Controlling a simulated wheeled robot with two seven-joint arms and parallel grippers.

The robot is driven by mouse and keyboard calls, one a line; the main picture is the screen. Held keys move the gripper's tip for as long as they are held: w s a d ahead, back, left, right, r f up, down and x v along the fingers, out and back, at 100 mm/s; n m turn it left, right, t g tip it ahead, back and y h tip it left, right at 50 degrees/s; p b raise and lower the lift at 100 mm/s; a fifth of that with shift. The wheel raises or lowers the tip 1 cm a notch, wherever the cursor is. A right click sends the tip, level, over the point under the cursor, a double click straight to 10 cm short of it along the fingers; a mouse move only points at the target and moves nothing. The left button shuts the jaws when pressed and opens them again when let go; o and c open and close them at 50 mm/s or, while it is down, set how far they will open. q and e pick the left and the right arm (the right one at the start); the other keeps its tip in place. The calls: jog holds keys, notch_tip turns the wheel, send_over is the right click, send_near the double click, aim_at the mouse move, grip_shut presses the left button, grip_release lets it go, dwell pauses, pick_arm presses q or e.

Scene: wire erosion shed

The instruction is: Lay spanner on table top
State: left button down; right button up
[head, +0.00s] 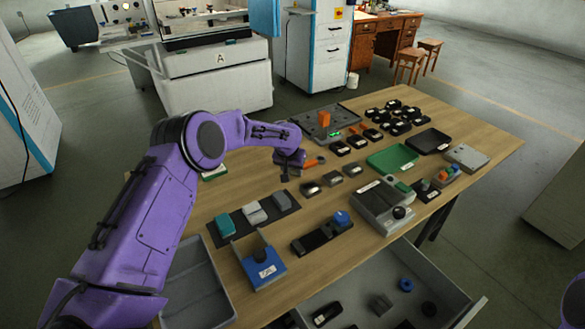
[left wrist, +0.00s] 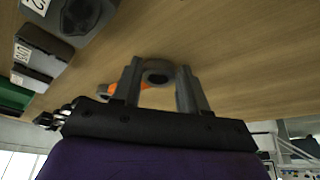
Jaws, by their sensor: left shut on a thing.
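The spanner (head: 311,163) has an orange handle and shows just right of my left gripper (head: 286,172) in the head view. In the left wrist view, my left gripper (left wrist: 160,78) is shut on the spanner, whose dark ring end (left wrist: 157,74) and a bit of orange show between the fingers. The wooden table top (head: 455,197) lies below and close to it. I cannot tell whether the spanner touches the wood. My right gripper is not in view.
Small dark blocks (head: 310,188) lie just in front of the gripper. A grey tray with an orange block (head: 324,119) stands behind, a green tray (head: 392,157) to the right. A dark strip with blocks (head: 254,213) lies nearer. An open drawer (head: 455,301) juts out in front.

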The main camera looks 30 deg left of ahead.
pick_arm(q)
jog(key=shift+s, duration=0.1)
jog(key=c, duration=0.6)
grip_release()
jog(key=shift+r, duration=0.4)
jog(key=v, duration=1.1)
jog(key=shift+s+d+r, duration=0.1)
jog(key=shift+s+r, duration=0.05)
jog(key=shift+s, duration=0.05)
